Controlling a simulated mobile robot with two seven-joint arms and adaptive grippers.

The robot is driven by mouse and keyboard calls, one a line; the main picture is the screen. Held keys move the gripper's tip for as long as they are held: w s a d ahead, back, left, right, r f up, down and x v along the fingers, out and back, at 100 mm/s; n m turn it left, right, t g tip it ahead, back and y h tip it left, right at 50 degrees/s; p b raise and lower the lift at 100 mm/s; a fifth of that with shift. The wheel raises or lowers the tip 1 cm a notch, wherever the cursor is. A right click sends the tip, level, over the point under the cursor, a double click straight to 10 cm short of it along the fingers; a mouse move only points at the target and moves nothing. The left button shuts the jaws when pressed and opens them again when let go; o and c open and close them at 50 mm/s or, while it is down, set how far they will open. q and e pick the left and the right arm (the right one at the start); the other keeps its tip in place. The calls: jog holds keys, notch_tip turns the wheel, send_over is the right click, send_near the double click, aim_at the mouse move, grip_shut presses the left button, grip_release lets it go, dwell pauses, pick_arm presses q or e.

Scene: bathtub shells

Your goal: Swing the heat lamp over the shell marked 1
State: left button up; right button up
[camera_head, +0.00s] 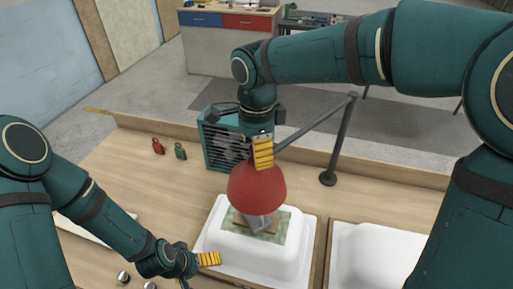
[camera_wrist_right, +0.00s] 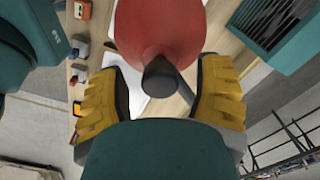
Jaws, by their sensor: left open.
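The red dome of the heat lamp (camera_head: 257,188) hangs over the nearer-left white shell (camera_head: 285,262). Its dark arm (camera_head: 315,123) runs to a black post (camera_head: 341,140) at the right. A second white shell (camera_head: 375,255) stands to the right. I cannot read a number on either shell. My right gripper (camera_head: 263,153) is directly above the lamp; in the right wrist view its yellow fingers (camera_wrist_right: 160,95) are spread around the lamp's dark top knob (camera_wrist_right: 160,78), with gaps on both sides. My left gripper (camera_head: 208,259) is open beside the left shell's left edge.
A green patch (camera_head: 275,232) with a grey tool (camera_head: 258,221) lies on the left shell, below the lamp. A teal fan box (camera_head: 218,140) stands behind.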

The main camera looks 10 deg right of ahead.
notch_tip(320, 180, up, 12)
dwell(0.6)
